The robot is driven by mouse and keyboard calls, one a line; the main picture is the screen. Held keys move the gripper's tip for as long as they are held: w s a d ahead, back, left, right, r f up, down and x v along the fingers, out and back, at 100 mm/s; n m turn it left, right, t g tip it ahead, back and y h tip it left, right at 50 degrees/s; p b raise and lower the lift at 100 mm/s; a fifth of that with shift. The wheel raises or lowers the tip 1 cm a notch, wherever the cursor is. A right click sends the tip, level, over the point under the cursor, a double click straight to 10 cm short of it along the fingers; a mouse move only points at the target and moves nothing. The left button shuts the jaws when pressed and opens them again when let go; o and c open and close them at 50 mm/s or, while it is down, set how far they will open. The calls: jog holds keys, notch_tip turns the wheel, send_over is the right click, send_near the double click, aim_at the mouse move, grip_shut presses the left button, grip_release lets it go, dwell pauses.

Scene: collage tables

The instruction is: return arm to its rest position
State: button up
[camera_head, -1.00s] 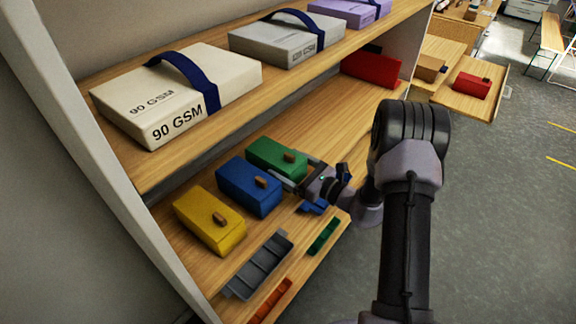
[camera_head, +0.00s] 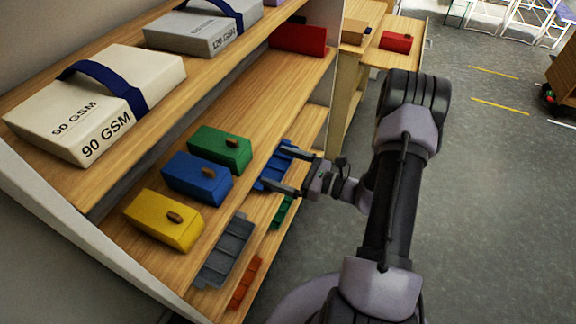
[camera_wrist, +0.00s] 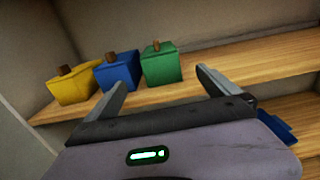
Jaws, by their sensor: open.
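My gripper (camera_head: 277,170) is open and empty in the head view, in front of the lower shelf. Its two fingers point left toward the shelf, and a blue tray (camera_head: 273,172) shows behind and between them. In the wrist view my gripper (camera_wrist: 160,85) has its fingers spread wide with nothing between them. Beyond the fingers stand a green box (camera_wrist: 161,66), a blue box (camera_wrist: 118,71) and a yellow box (camera_wrist: 74,86), all apart from the gripper. My arm reaches up from the bottom of the head view, bent at the elbow.
Paper packs (camera_head: 95,105) lie on the upper board. Open floor (camera_head: 490,200) lies to the right.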

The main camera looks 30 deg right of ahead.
jog(key=shift+v, duration=1.2)
jog(key=s+a+r+n+g, duration=0.5)
jog(key=a+r+n+g, duration=0.2)
jog(key=a+n, duration=0.15)
jog(key=s+a+r+n+g, duration=0.4)
jog(key=a+r+n+g, duration=0.25)
jog(key=a, duration=0.35)
jog(key=s+r+n+t+h, duration=0.4)
jog(key=s+r+n+h, duration=0.3)
jog(key=s+n+h, duration=0.1)
jog(key=shift+s+d+n+t+h, duration=0.3)
jog(key=shift+s+d+n+t, duration=0.1)
jog(key=shift+s+n, duration=0.3)
